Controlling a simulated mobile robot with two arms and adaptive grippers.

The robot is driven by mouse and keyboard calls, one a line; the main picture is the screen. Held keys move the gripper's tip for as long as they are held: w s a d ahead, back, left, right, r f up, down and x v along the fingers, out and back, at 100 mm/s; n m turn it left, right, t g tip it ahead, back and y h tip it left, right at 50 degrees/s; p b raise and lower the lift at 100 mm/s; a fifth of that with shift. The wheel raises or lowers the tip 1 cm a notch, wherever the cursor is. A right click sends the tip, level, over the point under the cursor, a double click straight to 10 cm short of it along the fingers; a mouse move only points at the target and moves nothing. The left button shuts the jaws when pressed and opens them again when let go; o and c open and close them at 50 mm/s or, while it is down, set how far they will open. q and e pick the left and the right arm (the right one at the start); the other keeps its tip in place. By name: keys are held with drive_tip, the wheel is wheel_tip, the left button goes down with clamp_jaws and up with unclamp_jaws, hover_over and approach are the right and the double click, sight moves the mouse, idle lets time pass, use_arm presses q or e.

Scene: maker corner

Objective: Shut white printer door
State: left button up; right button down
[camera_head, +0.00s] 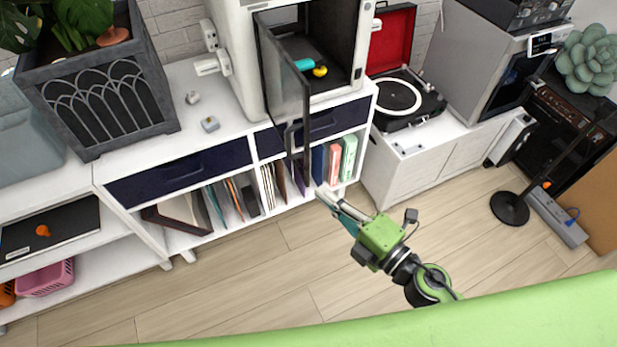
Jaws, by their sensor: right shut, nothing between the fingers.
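The white printer (244,65) stands on the white cabinet at the top middle of the head view. Its door (282,85), a dark-framed glass panel hinged on the left, is swung open toward me and sticks out past the cabinet front. A handle (291,136) shows on the door. Inside the printer are a small teal piece and a yellow piece (320,71). My right gripper (320,192) is shut and empty, just by the lower end of the door's free edge; I cannot tell whether they touch. My left gripper is out of view.
The cabinet (225,130) has dark drawers and shelves of books and records below. A record player (405,97) with a red lid stands to the printer's right. A planter (98,92) stands at left, a black lamp base (509,208) at right.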

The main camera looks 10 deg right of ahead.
sight(308, 160)
drive_tip(key=shift+n+y, duration=0.4)
drive_tip(key=shift+n, duration=0.2)
drive_tip(key=shift+w+a+r+p, duration=0.4)
drive_tip(key=shift+w+a+p, duration=0.15)
drive_tip(key=shift+w, duration=0.85)
drive_tip(key=shift+w+a+r+p, duration=0.4)
drive_tip(key=shift+w+a+p, duration=0.1)
drive_tip(key=shift+w, duration=0.9)
drive_tip(key=shift+w+a+r+p, duration=0.45)
drive_tip(key=shift+w+p, duration=0.1)
drive_tip(key=shift+w, duration=0.85)
